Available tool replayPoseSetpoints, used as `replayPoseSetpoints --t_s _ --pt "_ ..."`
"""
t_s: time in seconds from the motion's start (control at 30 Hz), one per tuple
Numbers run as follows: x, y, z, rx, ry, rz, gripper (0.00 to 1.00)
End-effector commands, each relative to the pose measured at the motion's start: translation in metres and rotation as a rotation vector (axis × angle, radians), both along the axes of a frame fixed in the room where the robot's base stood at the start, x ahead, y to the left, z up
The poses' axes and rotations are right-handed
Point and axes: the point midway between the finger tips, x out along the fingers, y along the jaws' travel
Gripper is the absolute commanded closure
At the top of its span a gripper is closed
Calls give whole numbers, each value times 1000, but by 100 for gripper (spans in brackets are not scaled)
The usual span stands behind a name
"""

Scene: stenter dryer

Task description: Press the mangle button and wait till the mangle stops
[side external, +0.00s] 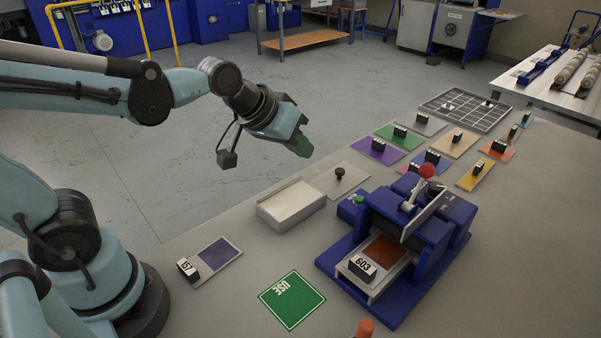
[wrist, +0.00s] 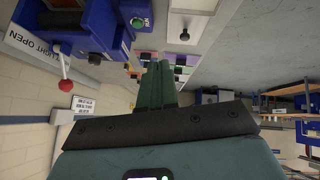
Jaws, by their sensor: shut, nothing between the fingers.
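The mangle (side external: 425,225) is a blue machine on the table, with a red-knobbed lever (side external: 426,171) on top. In the wrist view the mangle (wrist: 95,20) is at the upper left and the green button (wrist: 137,22) at the top. My gripper (side external: 302,148) is in the air, up and left of the mangle, apart from the button. Its green fingers (wrist: 158,68) are shut and empty. I cannot tell whether the rollers turn.
A white tray (side external: 291,204) and a plate with a black knob (side external: 339,178) lie left of the mangle. Several coloured swatches and a grid rack (side external: 466,108) lie behind.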

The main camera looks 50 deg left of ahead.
Motion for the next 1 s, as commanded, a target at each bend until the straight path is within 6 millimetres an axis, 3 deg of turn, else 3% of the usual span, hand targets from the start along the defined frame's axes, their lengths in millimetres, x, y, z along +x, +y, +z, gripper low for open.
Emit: replayPoseSetpoints --t_s 0.3,0.5,1.0 --pt "65 -38 -3 -188 -24 93 100" --pt "91 -56 -9 -274 -29 136 100" --pt "101 -63 -13 -312 -30 154 100"
